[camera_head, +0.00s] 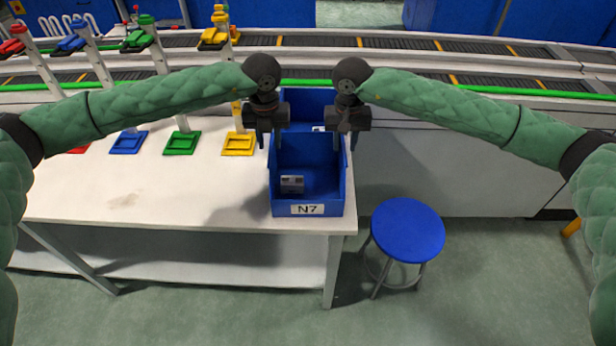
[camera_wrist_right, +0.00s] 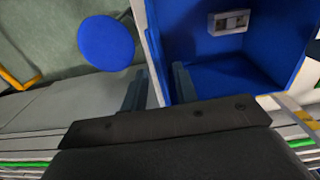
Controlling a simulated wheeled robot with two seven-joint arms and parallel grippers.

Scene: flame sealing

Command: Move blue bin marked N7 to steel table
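The blue bin marked N7 (camera_head: 307,209) stands at the right end of a white-topped table (camera_head: 190,190), its label facing me. A small grey box (camera_head: 291,184) lies inside; it also shows in the right wrist view (camera_wrist_right: 229,22). My left gripper (camera_head: 269,143) is at the bin's left wall, its fingers apart and seemingly on either side of the rim. My right gripper (camera_head: 346,143) is at the right wall. In the right wrist view its open fingers (camera_wrist_right: 158,88) straddle that wall with gaps. I cannot identify a separate steel table.
Another blue bin (camera_head: 294,98) stands directly behind. Coloured stands, including a yellow base (camera_head: 239,144) and a green base (camera_head: 182,143), are left of the bin. A blue stool (camera_head: 408,230) is right of the table. A conveyor (camera_head: 420,68) crosses the back.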

